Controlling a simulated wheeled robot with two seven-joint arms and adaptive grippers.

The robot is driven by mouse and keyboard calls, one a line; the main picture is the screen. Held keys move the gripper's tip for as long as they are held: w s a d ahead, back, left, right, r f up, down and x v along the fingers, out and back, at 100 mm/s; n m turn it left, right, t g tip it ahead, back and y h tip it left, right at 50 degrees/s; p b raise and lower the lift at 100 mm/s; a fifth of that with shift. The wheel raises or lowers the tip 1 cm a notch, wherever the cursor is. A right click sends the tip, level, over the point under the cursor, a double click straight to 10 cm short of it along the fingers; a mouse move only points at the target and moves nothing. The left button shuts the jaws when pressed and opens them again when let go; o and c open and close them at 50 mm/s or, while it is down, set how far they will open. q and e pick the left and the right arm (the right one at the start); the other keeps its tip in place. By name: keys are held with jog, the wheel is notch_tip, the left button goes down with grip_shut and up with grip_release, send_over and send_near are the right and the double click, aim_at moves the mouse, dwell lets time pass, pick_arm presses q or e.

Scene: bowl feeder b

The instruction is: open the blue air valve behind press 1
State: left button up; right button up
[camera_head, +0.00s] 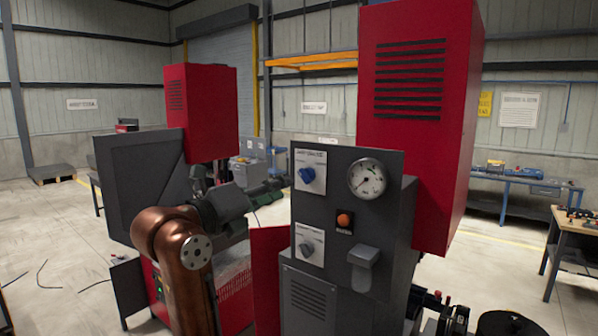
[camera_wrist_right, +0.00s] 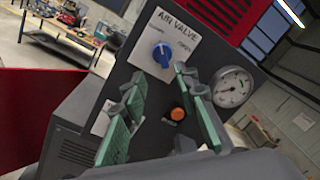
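The blue air valve (camera_head: 308,175) is a round knob on a white plate, high on the dark grey panel of the press. In the right wrist view, the blue knob (camera_wrist_right: 162,55) sits under the words AIR VALVE, with a pale pointer mark; the smaller side labels are too blurred to read. My right gripper (camera_head: 277,187) is just left of the knob in the head view. In the right wrist view, its green-padded fingers (camera_wrist_right: 164,92) are spread wide with nothing between them, and the knob lies beyond the tips, apart from them. My left gripper is not in view.
The panel (camera_head: 343,208) also carries a pressure gauge (camera_head: 367,178), an orange button (camera_head: 345,221), a lower grey knob (camera_head: 309,244) and a protruding grey block (camera_head: 364,265). A red door (camera_head: 268,275) stands left of the panel. Another red press (camera_head: 203,110) is behind left.

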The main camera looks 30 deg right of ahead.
aim_at(302, 177)
jog(key=shift+t+y, duration=0.3)
jog(key=p+x, duration=0.1)
jog(key=x, duration=0.3)
jog(key=r+p+x, duration=0.1)
jog(key=x, duration=0.2)
jog(key=shift+s+d+p, duration=0.1)
jog(key=shift+s+p, duration=0.1)
jog(key=shift+p, duration=0.1)
jog(key=shift+c, duration=0.5)
grip_shut()
